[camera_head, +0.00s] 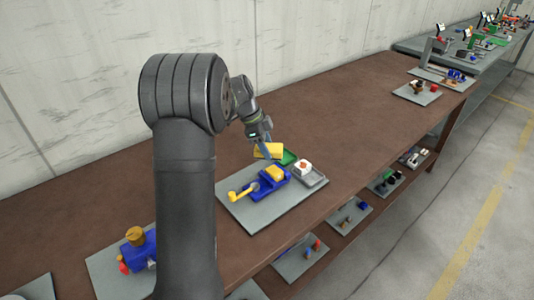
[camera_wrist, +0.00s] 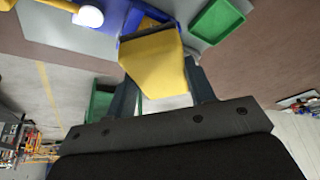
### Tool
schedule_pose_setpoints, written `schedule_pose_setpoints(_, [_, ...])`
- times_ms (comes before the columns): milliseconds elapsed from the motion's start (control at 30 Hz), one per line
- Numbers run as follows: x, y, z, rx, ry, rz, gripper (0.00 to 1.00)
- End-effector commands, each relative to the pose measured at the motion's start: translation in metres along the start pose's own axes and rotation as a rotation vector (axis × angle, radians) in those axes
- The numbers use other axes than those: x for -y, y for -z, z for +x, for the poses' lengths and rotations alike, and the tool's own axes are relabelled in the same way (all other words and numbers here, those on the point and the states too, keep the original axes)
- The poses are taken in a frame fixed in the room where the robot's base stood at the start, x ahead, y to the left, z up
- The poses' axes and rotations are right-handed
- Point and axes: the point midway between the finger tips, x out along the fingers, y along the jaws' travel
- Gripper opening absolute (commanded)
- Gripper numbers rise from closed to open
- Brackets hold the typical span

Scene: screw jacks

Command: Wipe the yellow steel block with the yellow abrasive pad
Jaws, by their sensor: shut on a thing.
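My gripper (camera_head: 264,143) is shut on the yellow abrasive pad (camera_head: 268,151). In the wrist view the pad (camera_wrist: 155,68) sits between the two dark fingers (camera_wrist: 163,92) and fills the middle. The yellow steel block (camera_head: 274,173) sits in a blue screw jack (camera_head: 262,186) with a yellow handle (camera_head: 241,192). The gripper and pad are behind and above the block in the head view, apparently apart from it. In the wrist view the pad covers most of the block, and part of the blue jack (camera_wrist: 130,22) shows beyond it.
A green tray (camera_head: 289,157) is beside the pad. A white block with a red-orange mark (camera_head: 303,167) stands in a grey tray (camera_head: 315,178) to the right. All rest on a grey plate (camera_head: 255,219) on the brown table (camera_head: 345,108).

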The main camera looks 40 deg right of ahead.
Motion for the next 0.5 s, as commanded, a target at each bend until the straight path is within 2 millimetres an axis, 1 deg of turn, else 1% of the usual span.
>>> schedule_pose_setpoints(300, [0.000,0.011,-0.026,0.000,0.000,0.001,0.28])
schedule_pose_setpoints(500, [0.000,0.013,-0.030,0.000,0.000,0.000,0.28])
